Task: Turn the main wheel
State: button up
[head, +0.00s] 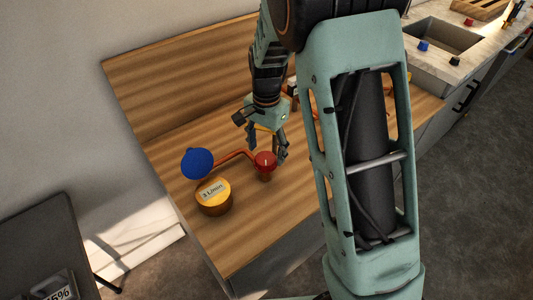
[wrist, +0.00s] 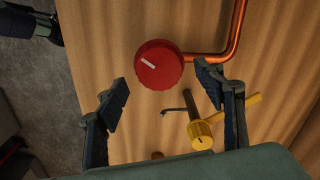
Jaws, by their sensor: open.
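A round red wheel (head: 265,160) with a white mark on top sits on a copper pipe at the wooden bench. In the wrist view the red wheel (wrist: 158,66) shows just beyond my fingertips, roughly between them. A blue wheel (head: 197,162) is to its left in the head view. Which one is the main wheel is not labelled. My gripper (head: 267,143) is open and empty, pointing down just behind the red wheel in the head view. Its two spread fingers (wrist: 163,84) also show in the wrist view. No clear contact with the wheel shows.
A yellow gauge (head: 213,196) reading "5 L/min" is left of the red wheel. A small yellow handle (wrist: 202,135) lies between my fingers, nearer the palm. The copper pipe (wrist: 238,35) bends away beside the wheel. The bench's front (head: 245,240) is clear.

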aim_at(267, 157)
notch_tip(267, 157, up, 10)
dwell(0.3)
dwell(0.3)
